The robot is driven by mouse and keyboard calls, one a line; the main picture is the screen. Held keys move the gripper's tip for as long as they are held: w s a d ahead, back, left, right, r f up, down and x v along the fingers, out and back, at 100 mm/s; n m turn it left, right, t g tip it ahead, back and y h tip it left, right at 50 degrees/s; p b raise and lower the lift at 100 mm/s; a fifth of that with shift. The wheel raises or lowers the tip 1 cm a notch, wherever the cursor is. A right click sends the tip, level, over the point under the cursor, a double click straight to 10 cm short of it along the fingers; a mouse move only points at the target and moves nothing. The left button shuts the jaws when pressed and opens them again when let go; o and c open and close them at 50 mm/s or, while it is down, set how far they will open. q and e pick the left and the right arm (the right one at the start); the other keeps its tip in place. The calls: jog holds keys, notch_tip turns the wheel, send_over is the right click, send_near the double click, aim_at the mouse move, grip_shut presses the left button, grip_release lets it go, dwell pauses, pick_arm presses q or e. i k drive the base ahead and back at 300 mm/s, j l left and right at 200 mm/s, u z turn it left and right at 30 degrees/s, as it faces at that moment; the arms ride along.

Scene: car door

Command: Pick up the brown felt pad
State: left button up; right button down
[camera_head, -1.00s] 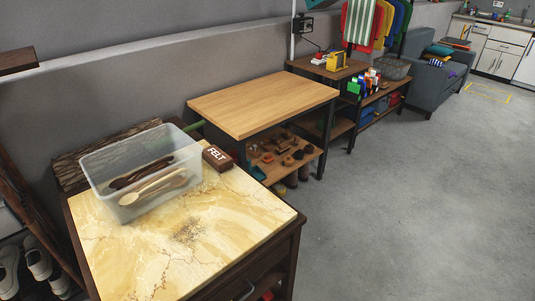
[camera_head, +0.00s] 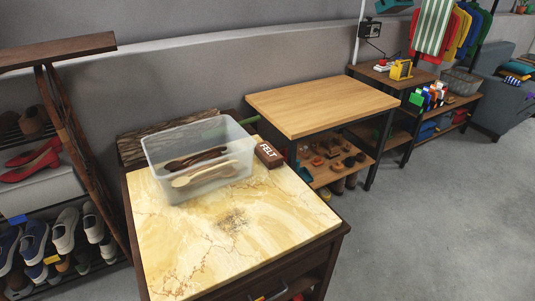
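The brown felt pad (camera_head: 268,154) is a small dark brown block with "FELT" in white letters. It lies on the back right part of a yellow marbled table top (camera_head: 230,245), just right of a clear plastic bin. Neither of my grippers shows in the head view.
The clear bin (camera_head: 165,182) on the marbled top holds several wooden spoons, light and dark. A bare wooden table (camera_head: 320,103) stands to the right, with small items on its lower shelf. A shoe rack (camera_head: 65,145) stands at the left. Grey floor (camera_head: 440,220) is clear at the right.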

aim_at(270, 157)
jog(key=i+l+z, duration=0.15)
jog(key=l, duration=0.15)
jog(key=i+l+z, duration=0.1)
jog(key=l, duration=0.25)
jog(key=i+l+z, duration=0.25)
jog(key=l+z, duration=0.15)
jog(key=i+l+z, duration=0.3)
jog(key=l+z, duration=0.15)
jog(key=i+l+z, duration=0.4)
jog(key=i+l+u, duration=0.15)
jog(key=i, duration=0.65)
jog(key=i+u, duration=0.2)
jog(key=u, duration=0.25)
jog(key=i+u, duration=0.25)
jog(key=u, duration=0.15)
jog(key=i+u, duration=0.2)
jog(key=u, duration=0.25)
jog(key=i+l+u, duration=0.2)
jog(key=u, duration=0.2)
